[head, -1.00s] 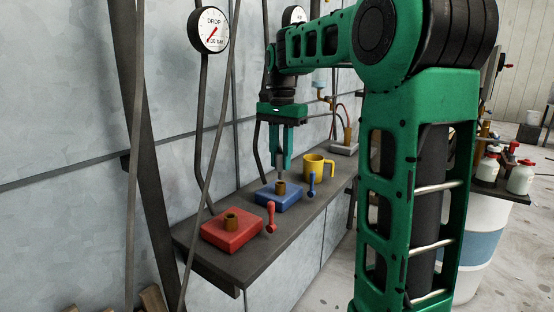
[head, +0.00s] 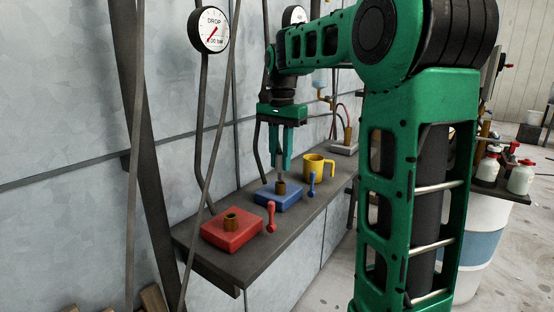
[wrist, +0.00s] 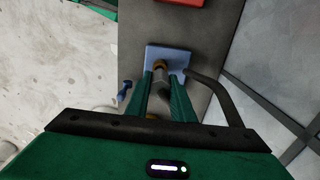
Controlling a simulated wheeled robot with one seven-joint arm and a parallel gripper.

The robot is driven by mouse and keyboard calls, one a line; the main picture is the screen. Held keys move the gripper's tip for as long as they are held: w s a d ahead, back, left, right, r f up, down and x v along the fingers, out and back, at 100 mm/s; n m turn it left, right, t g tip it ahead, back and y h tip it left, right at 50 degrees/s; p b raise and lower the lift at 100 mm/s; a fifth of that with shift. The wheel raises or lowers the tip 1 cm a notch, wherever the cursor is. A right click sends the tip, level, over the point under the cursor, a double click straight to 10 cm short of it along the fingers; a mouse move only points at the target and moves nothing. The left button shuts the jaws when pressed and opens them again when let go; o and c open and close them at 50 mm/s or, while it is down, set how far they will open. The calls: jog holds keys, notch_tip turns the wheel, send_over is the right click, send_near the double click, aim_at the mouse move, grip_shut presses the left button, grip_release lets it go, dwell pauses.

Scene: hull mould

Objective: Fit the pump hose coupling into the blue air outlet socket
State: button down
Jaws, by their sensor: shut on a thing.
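The blue air outlet block (head: 270,199) sits on the dark shelf with a brass socket (head: 281,187) standing up from its top. My gripper (head: 282,171) points straight down above this socket, its fingers shut on the grey hose coupling (head: 281,177). The coupling's lower end is at the socket mouth; I cannot tell whether it has entered. In the wrist view, the blue block (wrist: 153,55) and brass socket (wrist: 159,64) lie just beyond the fingertips (wrist: 162,76), which hide much of the coupling.
A red block (head: 228,234) with a brass socket and a red lever (head: 271,217) is nearer on the shelf (head: 262,254). The wall and hanging pipes are close at left.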

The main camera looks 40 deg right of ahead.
aim_at(281, 171)
jog(key=shift+f, duration=1.8)
jog(key=c, duration=1.5)
grip_release()
jog(key=shift+o, duration=0.2)
notch_tip(281, 171, up, 11)
jog(key=shift+w+f, duration=0.1)
jog(key=shift+f, duration=0.05)
jog(key=s+a+f+n, duration=0.1)
jog(key=s+f+n, duration=0.2)
jog(key=s+f, duration=0.9)
jog(key=s+a+f+n, duration=0.1)
jog(key=s+f+n, duration=0.3)
jog(key=s+f, duration=0.8)
jog(key=s, duration=0.4)
jog(key=shift+s+a+f+n, duration=0.15)
jog(key=shift+s+a+n, duration=0.15)
jog(key=shift+s+a, duration=0.1)
